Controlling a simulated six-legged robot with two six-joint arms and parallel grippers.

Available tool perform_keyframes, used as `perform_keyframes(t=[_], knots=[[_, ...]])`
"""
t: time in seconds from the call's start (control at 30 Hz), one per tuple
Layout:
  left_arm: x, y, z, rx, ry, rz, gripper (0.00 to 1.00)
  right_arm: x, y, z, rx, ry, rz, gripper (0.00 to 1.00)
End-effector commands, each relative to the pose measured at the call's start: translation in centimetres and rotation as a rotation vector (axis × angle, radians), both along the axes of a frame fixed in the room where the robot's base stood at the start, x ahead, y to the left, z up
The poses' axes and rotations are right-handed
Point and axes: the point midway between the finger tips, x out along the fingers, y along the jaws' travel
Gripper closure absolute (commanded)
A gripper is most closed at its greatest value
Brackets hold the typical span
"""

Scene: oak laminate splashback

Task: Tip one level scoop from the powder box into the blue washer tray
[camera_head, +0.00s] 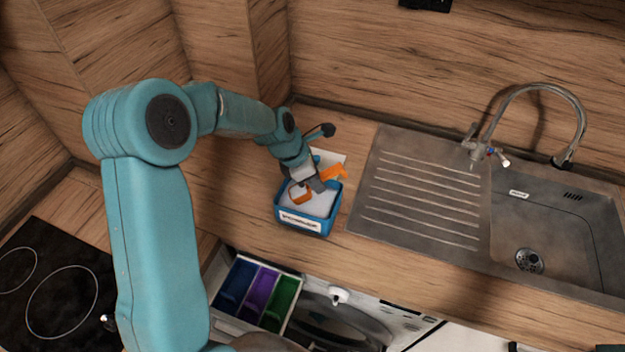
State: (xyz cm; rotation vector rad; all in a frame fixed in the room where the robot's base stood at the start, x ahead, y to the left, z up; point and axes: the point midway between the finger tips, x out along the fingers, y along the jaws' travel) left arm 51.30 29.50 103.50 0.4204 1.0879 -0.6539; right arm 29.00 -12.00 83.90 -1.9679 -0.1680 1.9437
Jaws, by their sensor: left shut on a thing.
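The blue powder box (318,226) stands on the wooden counter, open, with white powder (318,203) inside and a label on its front. My left gripper (306,184) is over the box, shut on the orange scoop (299,195). The scoop's cup is at the powder's left side; I cannot tell how full it is or whether it touches the powder. Another orange part (336,173) shows right of the gripper. The washer drawer is pulled out below the counter, with a blue tray (236,282) at left, then purple (261,291) and green (281,301) ones. My right gripper is out of view.
A steel sink with a ridged drainboard (420,195) and curved tap (540,87) lies to the right. A black hob (62,285) is at lower left. The washer (350,318) sits under the counter. Wooden splashback stands close behind the box.

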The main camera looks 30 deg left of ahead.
Motion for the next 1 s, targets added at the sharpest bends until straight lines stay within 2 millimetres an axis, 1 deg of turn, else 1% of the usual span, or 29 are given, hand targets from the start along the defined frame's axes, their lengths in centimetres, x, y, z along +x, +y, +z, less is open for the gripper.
perform_keyframes(t=[0.23, 0.4, 0.6, 1.0], knots=[[0.6, -0.5, 1.1, 0.088, 0.089, -0.001, 0.97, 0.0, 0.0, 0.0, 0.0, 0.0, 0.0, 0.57], [1.1, -1.0, 1.4, 0.196, 0.211, -0.003, 0.97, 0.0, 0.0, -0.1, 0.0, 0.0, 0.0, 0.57], [1.3, -1.1, 1.7, 0.271, 0.296, 0.001, 0.97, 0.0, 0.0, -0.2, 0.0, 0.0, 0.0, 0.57], [1.3, -1.1, 1.9, 0.289, 0.316, 0.004, 0.97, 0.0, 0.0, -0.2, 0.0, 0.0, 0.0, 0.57]])
